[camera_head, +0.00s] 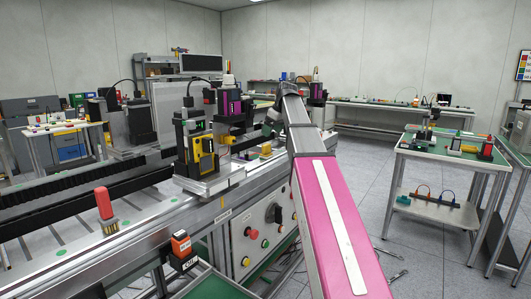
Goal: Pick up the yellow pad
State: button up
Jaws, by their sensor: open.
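Several yellow parts show on the profile frame, and I cannot tell for certain which is the pad. A yellow block (202,157) sits in a dark upright fixture on a metal plate. A smaller yellow piece (266,149) lies on the frame farther right, beside my arm. My pink and grey arm reaches forward from the lower right. My gripper (266,131) is small and dark at its far end, near the smaller yellow piece. It is open, and no object shows between its fingers. Contact with anything cannot be made out.
A red-topped post (104,204) stands on the frame at left. An orange and black box (182,247) hangs on its front edge. A control panel (262,232) with buttons is below. A green-topped cart (440,150) stands at right. The floor between is mostly open.

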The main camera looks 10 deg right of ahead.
aim_at(265, 148)
jog(key=x, duration=1)
jog(key=shift+s+a, duration=0.1)
jog(key=shift+r, duration=0.1)
jog(key=c, duration=1)
